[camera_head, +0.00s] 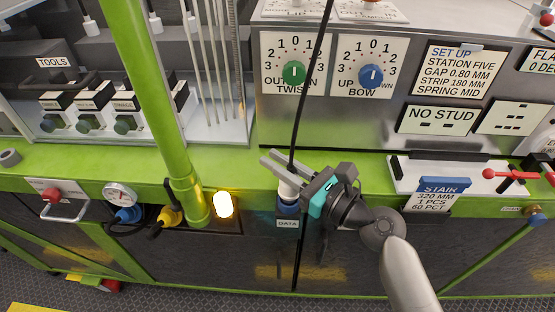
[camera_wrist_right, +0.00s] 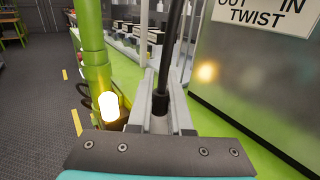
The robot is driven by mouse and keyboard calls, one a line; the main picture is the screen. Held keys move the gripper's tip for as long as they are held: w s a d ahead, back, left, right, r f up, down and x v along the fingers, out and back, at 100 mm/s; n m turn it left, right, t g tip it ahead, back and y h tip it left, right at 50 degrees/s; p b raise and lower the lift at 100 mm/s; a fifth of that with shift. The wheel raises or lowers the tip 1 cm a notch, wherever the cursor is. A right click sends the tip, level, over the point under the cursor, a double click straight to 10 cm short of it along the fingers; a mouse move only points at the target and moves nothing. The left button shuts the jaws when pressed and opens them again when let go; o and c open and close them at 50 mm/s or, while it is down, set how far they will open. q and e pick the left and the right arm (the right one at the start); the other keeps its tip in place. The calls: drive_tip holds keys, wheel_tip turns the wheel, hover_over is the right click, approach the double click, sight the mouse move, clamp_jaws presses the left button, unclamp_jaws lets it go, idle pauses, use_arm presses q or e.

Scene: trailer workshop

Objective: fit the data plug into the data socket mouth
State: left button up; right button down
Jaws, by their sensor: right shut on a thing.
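My right gripper (camera_head: 271,157) is shut on the data plug (camera_head: 288,187), a pale plug with a black cable rising from its top. The plug is upright, directly over the blue data socket (camera_head: 288,205) with its DATA label, on the front edge of the green bench. I cannot tell whether the plug's lower end is inside the mouth. In the right wrist view the plug (camera_wrist_right: 159,124) sits between the two grey fingers, which hide its sides, and the socket mouth is hidden. My left gripper is not in view.
A green post (camera_head: 150,100) and a lit yellow lamp (camera_head: 223,204) stand left of the socket. The black cable (camera_head: 306,90) hangs before the panel with the TWIST and BOW knobs.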

drive_tip(key=shift+f+b, duration=0.7)
drive_tip(key=shift+f, duration=0.4)
drive_tip(key=c, duration=0.8)
unclamp_jaws()
drive_tip(key=shift+o, duration=0.2)
drive_tip(key=b+v, duration=0.1)
drive_tip(key=v, duration=1.4)
drive_tip(key=shift+s, duration=0.1)
